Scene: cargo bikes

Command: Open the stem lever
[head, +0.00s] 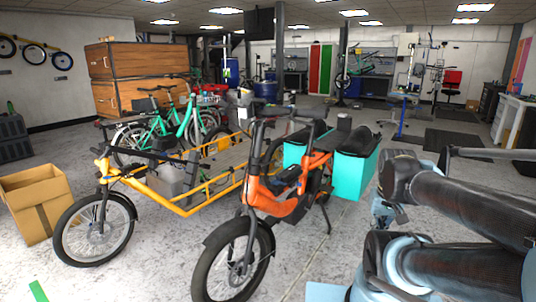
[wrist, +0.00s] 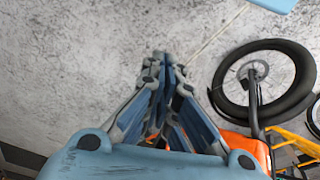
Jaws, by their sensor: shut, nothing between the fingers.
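The orange cargo bike (head: 283,202) stands in the middle of the head view, with its black handlebar (head: 285,112) and stem area at the top front. I cannot make out the stem lever in either view. In the wrist view, part of an orange frame (wrist: 252,146) shows at the lower right, partly hidden by my gripper, with a black front wheel (wrist: 221,94) beside it. My gripper (wrist: 165,62) is shut and empty, with its fingers together over the grey floor. In the head view my arm is at the right, apart from the orange bike.
A yellow cargo bike (head: 178,207) stands left of the orange one, with green bikes (head: 188,121) behind. A cardboard box (head: 38,207) is at the far left. Turquoise side boxes (head: 355,176) sit at the orange bike's rear. Floor (head: 330,245) between bike and arm is clear.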

